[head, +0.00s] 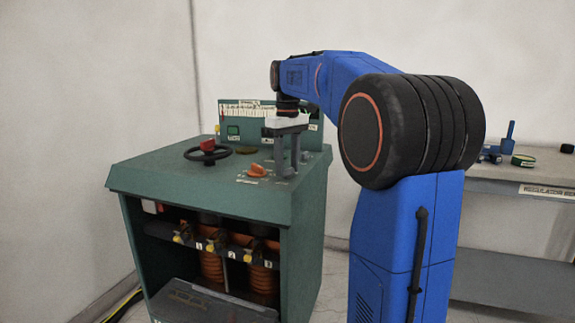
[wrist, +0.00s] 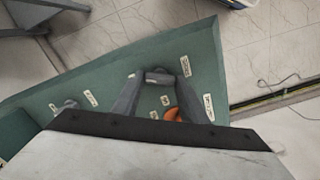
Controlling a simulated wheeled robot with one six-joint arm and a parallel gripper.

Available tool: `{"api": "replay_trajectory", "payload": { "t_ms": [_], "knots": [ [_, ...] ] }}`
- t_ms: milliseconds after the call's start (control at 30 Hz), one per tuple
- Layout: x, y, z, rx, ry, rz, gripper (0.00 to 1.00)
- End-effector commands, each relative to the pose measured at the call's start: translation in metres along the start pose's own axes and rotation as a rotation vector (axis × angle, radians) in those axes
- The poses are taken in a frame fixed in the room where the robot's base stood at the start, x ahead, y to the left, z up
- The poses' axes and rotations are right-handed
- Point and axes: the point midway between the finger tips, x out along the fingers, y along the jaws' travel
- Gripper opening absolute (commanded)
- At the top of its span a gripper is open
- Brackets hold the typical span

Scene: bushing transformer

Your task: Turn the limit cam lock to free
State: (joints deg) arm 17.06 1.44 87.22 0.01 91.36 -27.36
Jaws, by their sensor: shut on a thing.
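My gripper (head: 287,172) points down over the right part of the green cabinet's top (head: 155,172), with its fingertips at the panel. In the wrist view my gripper (wrist: 158,78) is shut on a small dark grey knob (wrist: 158,73), which I take to be the limit cam lock. The fingers hide most of it, and its turned position cannot be told. Small pale labels surround it, too small to read; one label (wrist: 185,66) is right beside the right finger.
An orange knob (head: 256,170) sits left of my gripper, and a black handwheel (head: 219,153) with a red part is farther left. A raised gauge panel (head: 234,120) stands behind. Orange coils (head: 212,267) show in the open front. A grey bench (head: 545,177) is at right.

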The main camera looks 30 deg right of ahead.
Motion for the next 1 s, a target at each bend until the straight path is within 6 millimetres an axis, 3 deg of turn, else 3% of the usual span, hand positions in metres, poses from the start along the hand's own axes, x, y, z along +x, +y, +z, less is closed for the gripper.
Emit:
{"api": "replay_trajectory", "payload": {
  "t_ms": [1000],
  "knots": [
    [-0.0007, 0.0003, -0.0002, 0.917, 0.002, 0.001, 0.17]
  ]
}}
